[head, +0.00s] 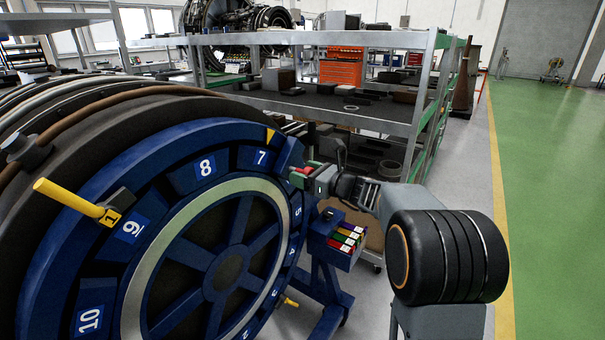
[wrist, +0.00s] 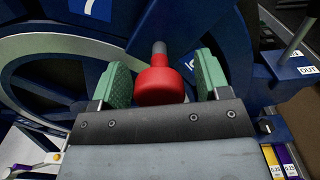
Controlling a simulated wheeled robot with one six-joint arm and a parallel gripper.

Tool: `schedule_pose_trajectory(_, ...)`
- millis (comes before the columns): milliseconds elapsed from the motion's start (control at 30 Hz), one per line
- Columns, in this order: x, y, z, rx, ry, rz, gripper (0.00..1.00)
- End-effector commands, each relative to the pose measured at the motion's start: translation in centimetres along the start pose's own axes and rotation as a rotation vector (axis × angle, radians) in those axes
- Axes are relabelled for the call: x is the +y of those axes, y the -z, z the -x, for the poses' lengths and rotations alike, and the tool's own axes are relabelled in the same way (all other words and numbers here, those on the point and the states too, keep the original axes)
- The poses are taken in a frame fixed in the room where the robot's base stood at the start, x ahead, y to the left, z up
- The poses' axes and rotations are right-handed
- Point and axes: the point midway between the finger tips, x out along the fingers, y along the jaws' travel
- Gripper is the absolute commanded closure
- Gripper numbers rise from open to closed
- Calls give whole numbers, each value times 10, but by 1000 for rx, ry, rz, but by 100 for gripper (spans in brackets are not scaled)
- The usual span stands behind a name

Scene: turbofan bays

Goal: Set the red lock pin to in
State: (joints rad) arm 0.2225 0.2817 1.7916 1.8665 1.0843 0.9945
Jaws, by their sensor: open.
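The red lock pin (wrist: 160,84) has a rounded red knob on a grey shaft and shows in the middle of the wrist view. My gripper (wrist: 162,74) is open, with one green-padded finger on each side of the knob and a visible gap on both sides. In the head view, my gripper (head: 304,174) is at the right edge of the blue numbered ring (head: 150,215), and a small bit of red shows between its fingers. An OUT label (wrist: 308,70) is at the right in the wrist view. The pin's far end is hidden.
A yellow handle (head: 68,197) sticks out at the ring's left. A blue stand with a bin of coloured labels (head: 338,243) is below my gripper. A grey shelf rack (head: 300,40) stands behind. The green floor (head: 555,200) at right is clear.

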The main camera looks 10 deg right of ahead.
Motion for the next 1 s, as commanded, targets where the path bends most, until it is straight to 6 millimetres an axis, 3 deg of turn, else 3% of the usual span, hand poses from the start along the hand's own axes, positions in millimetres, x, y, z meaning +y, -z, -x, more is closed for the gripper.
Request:
schedule_pose_trajectory(533,0,0,103,0,4,1,31)
schedule_pose_trajectory(733,0,0,122,0,2,0,31)
schedule_pose_trajectory(1000,0,0,128,0,0,0,31)
